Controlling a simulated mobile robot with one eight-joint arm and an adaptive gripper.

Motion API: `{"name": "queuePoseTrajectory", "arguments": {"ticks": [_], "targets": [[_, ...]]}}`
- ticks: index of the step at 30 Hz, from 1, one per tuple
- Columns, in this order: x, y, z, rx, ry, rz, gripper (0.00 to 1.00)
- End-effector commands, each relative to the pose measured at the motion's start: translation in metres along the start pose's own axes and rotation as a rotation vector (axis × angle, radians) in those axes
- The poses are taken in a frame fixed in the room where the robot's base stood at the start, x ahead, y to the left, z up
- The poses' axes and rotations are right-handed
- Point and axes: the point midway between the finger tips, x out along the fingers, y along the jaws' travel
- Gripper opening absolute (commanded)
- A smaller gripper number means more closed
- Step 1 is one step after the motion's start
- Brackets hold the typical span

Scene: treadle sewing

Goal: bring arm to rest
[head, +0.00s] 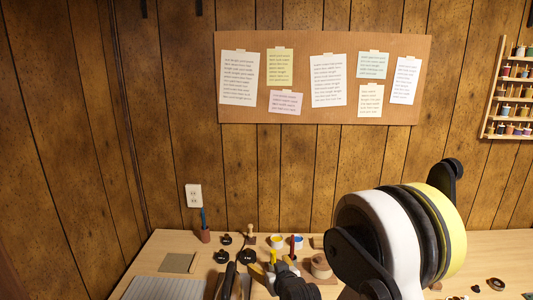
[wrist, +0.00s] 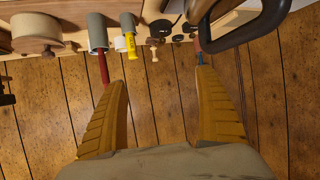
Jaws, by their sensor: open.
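My gripper (wrist: 160,75) shows in the wrist view as two ribbed orange fingers spread wide apart, with nothing visible between them. In the head view my gripper (head: 267,264) is small and low in the picture, over or near the back part of the wooden table (head: 480,248). My own arm covers part of it there, and its exact height above the table is hard to tell. In the wrist view a red-handled tool (wrist: 104,68) appears close to the left finger, and I cannot tell whether they touch.
In the head view, black round items (head: 221,257), a wooden spool (head: 321,267), a dark red cup (head: 205,235) and a grey ribbed mat (head: 165,288) lie around the gripper. Behind is a wood-panelled wall (head: 180,100) with a pinboard (head: 300,115). A thread rack (head: 510,90) hangs at right.

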Motion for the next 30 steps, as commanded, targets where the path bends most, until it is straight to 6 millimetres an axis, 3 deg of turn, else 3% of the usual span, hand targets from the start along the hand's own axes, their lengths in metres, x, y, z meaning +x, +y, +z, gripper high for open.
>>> {"name": "queuePoseTrajectory", "arguments": {"ticks": [8,14,19,23,30], "targets": [[-0.032,0.02,-0.016,0.019,-0.064,0.027,0.82],[-0.079,0.04,-0.023,0.043,-0.137,0.059,0.82],[-0.142,0.059,-0.017,0.078,-0.226,0.1,0.82],[-0.194,0.069,0.001,0.105,-0.296,0.133,0.82],[-0.286,0.076,0.056,0.164,-0.42,0.195,0.82]]}}
